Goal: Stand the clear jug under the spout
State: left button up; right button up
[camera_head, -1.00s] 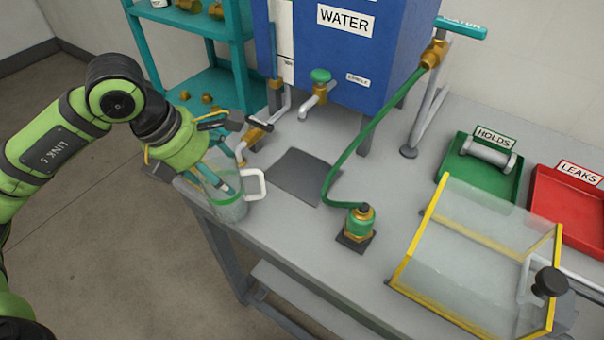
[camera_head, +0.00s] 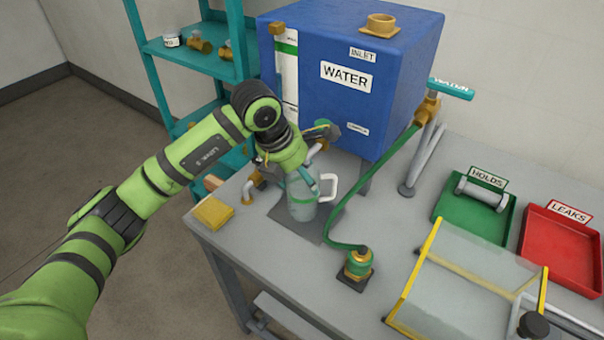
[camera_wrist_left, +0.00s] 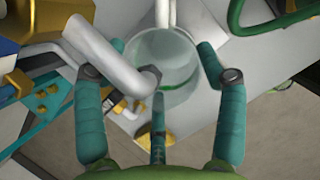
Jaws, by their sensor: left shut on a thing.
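The clear jug (camera_head: 302,208), with a white handle and a green band, is upright at the dark square plate (camera_head: 281,214) below the blue water tank (camera_head: 345,105). I cannot tell whether its base touches the plate. My left gripper (camera_head: 305,180) is shut on the jug, and its teal fingers also show around the jug (camera_wrist_left: 178,62) in the left wrist view. There the grey spout (camera_wrist_left: 110,50) reaches in from the left, and its open end overlaps the jug's mouth. In the head view my wrist partly hides the spout. My right gripper is out of view.
A green hose (camera_head: 365,185) runs from the tank's right side to a brass fitting (camera_head: 358,264) right of the jug. A yellow block (camera_head: 213,212) lies at the bench's left edge. A clear guard (camera_head: 460,290), green tray (camera_head: 445,213) and red tray (camera_head: 560,255) stand right.

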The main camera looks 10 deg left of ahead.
pick_arm(q)
jog(key=shift+p+x, duration=0.3)
jog(key=shift+x, duration=0.5)
jog(key=shift+s, duration=0.1)
jog(key=shift+f, duration=0.15)
jog(key=o, duration=1.5)
jog(key=b+v, duration=0.2)
jog(key=v, duration=1)
